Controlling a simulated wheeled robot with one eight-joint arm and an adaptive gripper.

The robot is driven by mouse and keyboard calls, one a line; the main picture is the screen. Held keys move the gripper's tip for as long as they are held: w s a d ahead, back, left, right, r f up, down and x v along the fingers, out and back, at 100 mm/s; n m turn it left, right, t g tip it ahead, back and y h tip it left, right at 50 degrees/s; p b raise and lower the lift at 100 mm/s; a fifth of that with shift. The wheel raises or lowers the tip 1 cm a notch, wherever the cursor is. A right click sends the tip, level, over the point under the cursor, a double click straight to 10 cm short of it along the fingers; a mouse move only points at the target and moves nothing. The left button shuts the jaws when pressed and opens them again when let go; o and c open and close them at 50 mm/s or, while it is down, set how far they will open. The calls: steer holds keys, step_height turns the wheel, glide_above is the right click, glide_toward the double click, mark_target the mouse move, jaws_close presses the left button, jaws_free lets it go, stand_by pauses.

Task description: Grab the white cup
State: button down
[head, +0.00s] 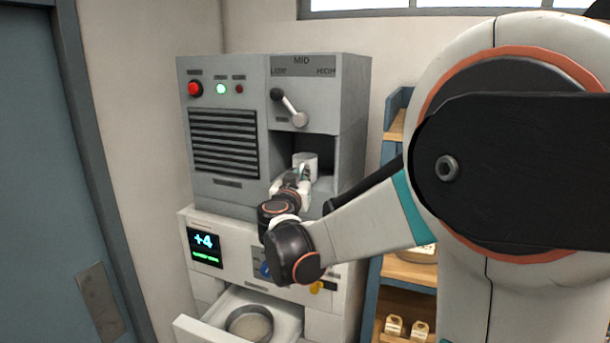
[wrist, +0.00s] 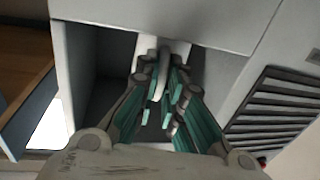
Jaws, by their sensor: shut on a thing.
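The white cup (head: 306,160) stands in the dark recess of the grey machine, below the lever. In the wrist view, the cup (wrist: 181,48) is partly hidden behind the fingers, and an upright part that looks like its handle lies between them. My gripper (head: 302,175) reaches into the recess from the front. In the wrist view, the teal-padded fingers of my gripper (wrist: 163,86) are closed on that handle. I cannot tell whether the cup touches the recess floor.
The machine (head: 350,95) has a lever (head: 289,106), a red button (head: 195,89) and a vent grille (head: 224,143). Recess walls stand close around my gripper. An open drawer (head: 190,328) below holds a round pan (head: 250,323). A shelf (head: 408,270) stands at the right.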

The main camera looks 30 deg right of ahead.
steer(key=shift+r, duration=0.15)
steer(key=shift+r, duration=1.35)
steer(key=shift+s+a+r+b, duration=0.15)
steer(key=shift+a+r+b, duration=0.1)
steer(key=shift+b, duration=0.1)
steer(key=b+v, duration=0.1)
steer(key=v, duration=1.6)
steer(key=shift+s+b, duration=0.2)
steer(key=shift+b, duration=0.15)
steer(key=shift+s+a, duration=0.1)
stand_by(0.8)
